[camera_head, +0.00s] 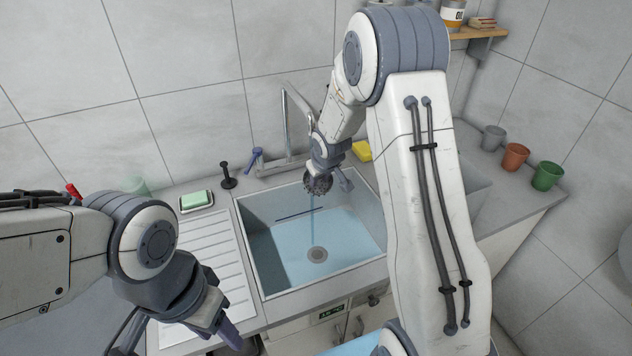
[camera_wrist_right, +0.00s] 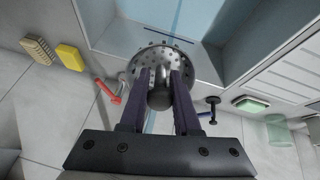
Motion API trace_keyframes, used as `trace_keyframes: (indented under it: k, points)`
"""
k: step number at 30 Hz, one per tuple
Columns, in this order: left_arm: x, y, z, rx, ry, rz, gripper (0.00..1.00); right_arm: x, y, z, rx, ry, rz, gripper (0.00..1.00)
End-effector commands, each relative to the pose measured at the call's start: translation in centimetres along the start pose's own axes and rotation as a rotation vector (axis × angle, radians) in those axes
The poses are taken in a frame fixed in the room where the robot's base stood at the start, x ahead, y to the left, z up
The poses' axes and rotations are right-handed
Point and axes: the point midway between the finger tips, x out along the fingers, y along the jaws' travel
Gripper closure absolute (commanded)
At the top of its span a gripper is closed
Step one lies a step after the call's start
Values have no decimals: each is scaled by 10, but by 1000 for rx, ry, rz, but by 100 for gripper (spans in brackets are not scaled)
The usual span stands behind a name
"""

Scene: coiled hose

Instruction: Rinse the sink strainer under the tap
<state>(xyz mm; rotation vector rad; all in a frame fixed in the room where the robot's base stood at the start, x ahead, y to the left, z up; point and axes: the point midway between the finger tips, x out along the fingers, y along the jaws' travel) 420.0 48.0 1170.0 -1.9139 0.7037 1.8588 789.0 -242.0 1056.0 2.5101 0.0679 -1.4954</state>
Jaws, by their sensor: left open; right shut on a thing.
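The sink strainer (camera_head: 318,184) is a dark, perforated metal cup. My right gripper (camera_head: 330,172) is shut on it and holds it over the sink (camera_head: 263,262), below the tap (camera_head: 287,115). In the right wrist view the strainer (camera_wrist_right: 165,58) sits between the two fingers of my right gripper (camera_wrist_right: 160,95). A thin bluish streak, apparently water, runs from the strainer down into the basin. The tap's spout is partly hidden by my right arm. The blue tap lever (camera_head: 255,158) stands at the left. My left gripper (camera_head: 223,322) is open and empty over the drainboard's front.
A green soap in a dish (camera_head: 196,200) and a black upright plug (camera_head: 228,176) stand left of the sink. A yellow sponge (camera_head: 361,150) lies behind it. Grey, orange (camera_head: 515,156) and green cups stand at the right. The ribbed drainboard (camera_head: 210,250) is clear.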

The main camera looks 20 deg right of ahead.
Motion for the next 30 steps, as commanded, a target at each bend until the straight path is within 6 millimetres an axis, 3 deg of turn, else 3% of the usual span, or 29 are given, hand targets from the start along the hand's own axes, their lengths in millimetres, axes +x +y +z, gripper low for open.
trace_keyframes:
  k: [14, 23, 30]
  points:
    - [34, -2, 2, 2, 0, 0, 52, -16, -12, 33, 0, 2, 0, 100]
    - [46, -3, 2, 3, 0, 0, 52, -28, -18, 52, 0, 1, 0, 100]
    - [47, -3, 2, 3, 0, 0, 52, -32, -19, 54, 0, 0, 0, 100]
